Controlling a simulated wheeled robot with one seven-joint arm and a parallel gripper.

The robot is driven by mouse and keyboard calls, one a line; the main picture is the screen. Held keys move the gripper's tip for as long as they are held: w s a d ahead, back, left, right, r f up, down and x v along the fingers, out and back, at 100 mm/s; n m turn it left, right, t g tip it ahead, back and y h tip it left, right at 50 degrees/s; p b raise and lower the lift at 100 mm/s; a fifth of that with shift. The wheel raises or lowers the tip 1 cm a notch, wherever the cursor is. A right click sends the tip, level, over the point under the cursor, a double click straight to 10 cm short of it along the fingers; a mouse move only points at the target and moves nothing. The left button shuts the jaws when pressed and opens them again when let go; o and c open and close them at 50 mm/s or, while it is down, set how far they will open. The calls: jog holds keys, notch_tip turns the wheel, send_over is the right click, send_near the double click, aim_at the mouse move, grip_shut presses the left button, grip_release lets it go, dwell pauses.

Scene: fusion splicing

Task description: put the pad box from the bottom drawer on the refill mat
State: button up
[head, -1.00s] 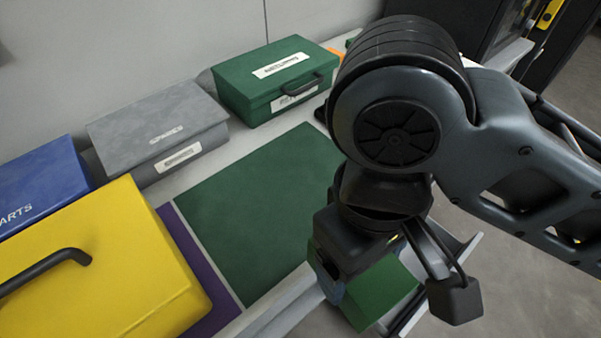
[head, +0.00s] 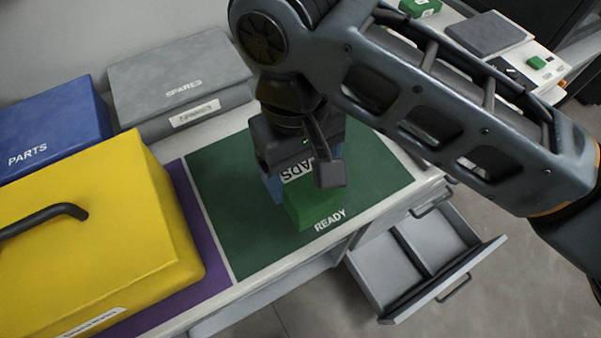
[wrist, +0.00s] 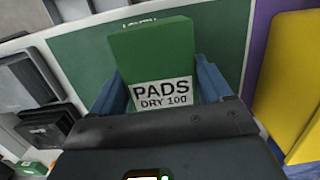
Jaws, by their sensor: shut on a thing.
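The pad box (head: 312,206) is green, and its white label reads PADS DRY 100 in the wrist view (wrist: 160,45). My gripper (head: 295,185) is shut on it, with blue fingers on both sides of the box in the wrist view (wrist: 163,92). The box is over the green mat (head: 225,215), near the front edge by the printed word READY. I cannot tell whether its underside touches the mat. A purple mat (head: 212,285) lies to the left. I see no refill wording on either mat. The pulled-out drawer (head: 385,275) shows empty compartments.
A large yellow box (head: 110,225) stands left of the green mat. A blue PARTS box (head: 55,125) and a grey SPARES box (head: 175,75) stand at the back. A machine with a grey lid (head: 487,35) stands at the far right. The mat's front left is bare.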

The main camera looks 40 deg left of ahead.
jog(key=shift+a+f, duration=0.4)
jog(key=shift+f, duration=1.85)
jog(key=shift+f, duration=0.15)
jog(key=o, duration=1)
jog(key=shift+o, duration=0.2)
